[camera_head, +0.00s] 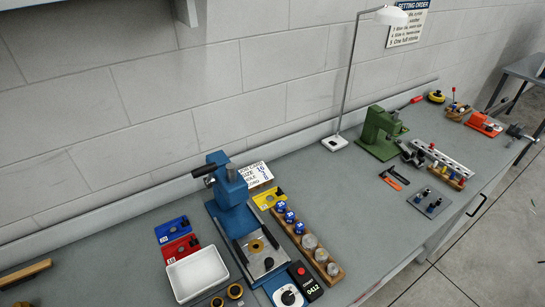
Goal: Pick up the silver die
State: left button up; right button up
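A wooden rack (292,238) stands right of the blue press (232,200). Blue-topped pieces (285,211) with white numbers fill its far part. Silver round pieces (309,243) sit in its near part, the nearest at the rack's front end (333,269). I cannot tell from this view which of them is the silver die. A gold-coloured ring (257,246) lies on the press's base plate. Neither of my grippers is in view.
A white tray (197,272), blue box (171,230) and red box (180,250) are left of the press. A black display unit (305,281) is near the front. A lamp (335,143) and green press (381,132) stand farther right. Grey bench between is clear.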

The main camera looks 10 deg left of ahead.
aim_at(333, 268)
jog(key=z, duration=0.45)
jog(key=k+l+u, duration=0.2)
jog(key=l, duration=0.15)
jog(key=i, duration=0.5)
jog(key=l+u, duration=0.4)
jog(key=l, duration=0.7)
